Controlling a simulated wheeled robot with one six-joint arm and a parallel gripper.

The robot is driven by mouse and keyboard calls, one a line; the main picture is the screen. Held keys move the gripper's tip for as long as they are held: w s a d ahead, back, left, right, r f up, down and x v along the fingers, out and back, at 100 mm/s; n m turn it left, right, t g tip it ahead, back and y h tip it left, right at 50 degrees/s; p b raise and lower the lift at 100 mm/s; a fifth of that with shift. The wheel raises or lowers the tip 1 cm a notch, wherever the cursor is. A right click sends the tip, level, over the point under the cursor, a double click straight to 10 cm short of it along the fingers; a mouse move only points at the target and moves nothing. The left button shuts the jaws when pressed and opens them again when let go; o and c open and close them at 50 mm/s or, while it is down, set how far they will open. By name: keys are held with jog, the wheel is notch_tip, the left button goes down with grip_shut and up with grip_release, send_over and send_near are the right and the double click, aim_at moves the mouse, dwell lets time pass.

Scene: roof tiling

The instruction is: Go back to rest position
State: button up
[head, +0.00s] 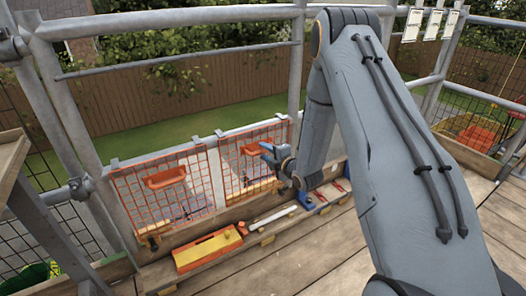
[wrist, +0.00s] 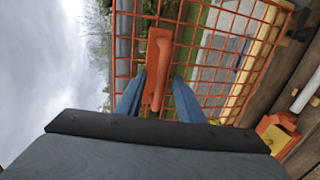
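My gripper (head: 272,152) is at the end of my arm, near the orange mesh panel, in the middle of the head view. My forearm covers much of the right side of the head view.
A yellow-orange toolbox (head: 207,249), a white tube (head: 272,217) and red-handled tools (head: 335,189) lie along the platform edge. Scaffold rails (head: 180,17) bound the far side. Front planks (head: 310,262) are clear.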

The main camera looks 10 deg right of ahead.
jog(key=s+a+r+m+g+h, duration=0.4)
jog(key=s+r+m+g, duration=0.2)
jog(key=s+r+m, duration=0.5)
jog(key=s+a+r+m+g, duration=0.2)
jog(key=s+r+m+g, duration=0.15)
jog(key=s, duration=0.85)
jog(key=s+a+r+m+g, duration=0.2)
jog(key=s+r, duration=0.2)
jog(key=s, duration=0.8)
jog(key=s+a+r+m+g, duration=0.2)
jog(key=s+r+g, duration=0.1)
jog(key=s, duration=0.9)
jog(key=d+r+m+p, duration=0.3)
jog(key=d+r+p, duration=0.6)
jog(key=p, duration=0.9)
jog(key=shift+r+h, duration=0.25)
jog(key=shift+h, duration=0.15)
jog(key=shift+w, duration=0.1)
jog(key=shift+c, duration=0.4)
